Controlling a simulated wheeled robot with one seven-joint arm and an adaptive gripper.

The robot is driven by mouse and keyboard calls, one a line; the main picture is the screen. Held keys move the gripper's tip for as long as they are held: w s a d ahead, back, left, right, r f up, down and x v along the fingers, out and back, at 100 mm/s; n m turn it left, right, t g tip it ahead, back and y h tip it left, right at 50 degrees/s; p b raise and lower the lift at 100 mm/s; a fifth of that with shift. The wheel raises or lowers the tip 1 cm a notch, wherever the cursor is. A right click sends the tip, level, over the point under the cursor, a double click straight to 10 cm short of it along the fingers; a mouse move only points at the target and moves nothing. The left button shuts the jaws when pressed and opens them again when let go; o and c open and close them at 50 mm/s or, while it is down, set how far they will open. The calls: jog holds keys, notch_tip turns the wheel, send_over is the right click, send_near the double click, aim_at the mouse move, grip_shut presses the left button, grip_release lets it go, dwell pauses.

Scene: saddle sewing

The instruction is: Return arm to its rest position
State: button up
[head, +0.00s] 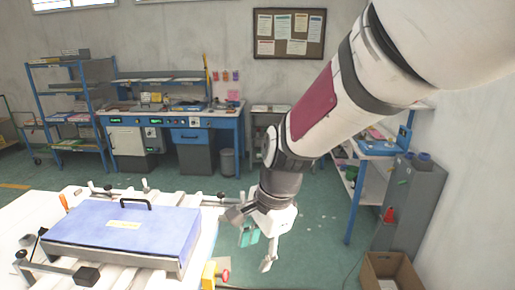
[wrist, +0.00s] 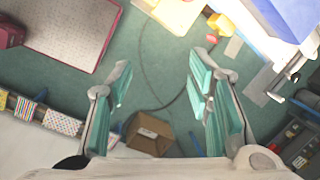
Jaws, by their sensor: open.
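My gripper (head: 257,248) hangs at the lower end of my arm, to the right of the white work table in the head view. Its fingers point down. In the wrist view my gripper (wrist: 162,80) shows two grey fingers with teal pads, spread wide apart. My arm reaches from the upper right of the head view down to the middle, clear of the table.
A blue slab with a black handle (head: 122,228) lies on the white work table (head: 40,202). An open cardboard box (head: 390,272) stands on the floor at lower right, near a grey cabinet (head: 412,205). A workbench (head: 190,120) and blue shelf (head: 45,95) stand behind. Open floor lies between.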

jog(key=s+d+r+n+t+b, duration=0.1)
jog(key=s+d+r+n, duration=0.2)
jog(key=d, duration=0.3)
jog(key=s+d+r+n+t+h+b, duration=0.1)
jog(key=s+d+r+n+t, duration=0.1)
jog(key=s+d+r+n, duration=0.1)
jog(key=s+d+r+n+t+h, duration=0.1)
jog(key=s+d+r+n, duration=0.3)
jog(key=d, duration=0.6)
jog(key=shift+s+n+t+b, duration=0.3)
jog(key=shift+s+n+b, duration=0.1)
jog(key=shift+s+n, duration=0.55)
jog(key=shift+w+r, duration=0.1)
jog(key=shift+r, duration=0.05)
jog(key=shift+c, duration=0.5)
